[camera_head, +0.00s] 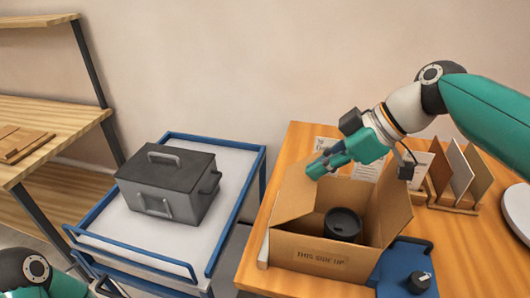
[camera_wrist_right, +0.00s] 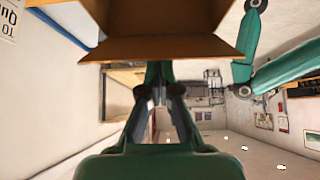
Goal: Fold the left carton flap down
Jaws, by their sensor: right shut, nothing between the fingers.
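An open brown cardboard carton (camera_head: 285,250) stands on the wooden table, its front printed "THIS SIDE UP". Its left flap (camera_head: 291,194) stands up, and its right flap (camera_head: 397,208) is also raised. A round black object (camera_head: 343,224) sits inside. My right gripper (camera_head: 316,171) is shut and empty at the upper edge of the left flap; I cannot tell whether it touches. In the right wrist view the shut fingers (camera_wrist_right: 161,82) are just below brown cardboard (camera_wrist_right: 160,46). My left gripper is out of view; only part of that arm shows at the lower left.
A blue-framed cart (camera_head: 110,235) with a dark grey lidded box (camera_head: 170,190) stands left of the table. A rack of upright panels (camera_head: 455,208) is right of the carton. A blue device with a black knob (camera_head: 418,281) is at its front right corner.

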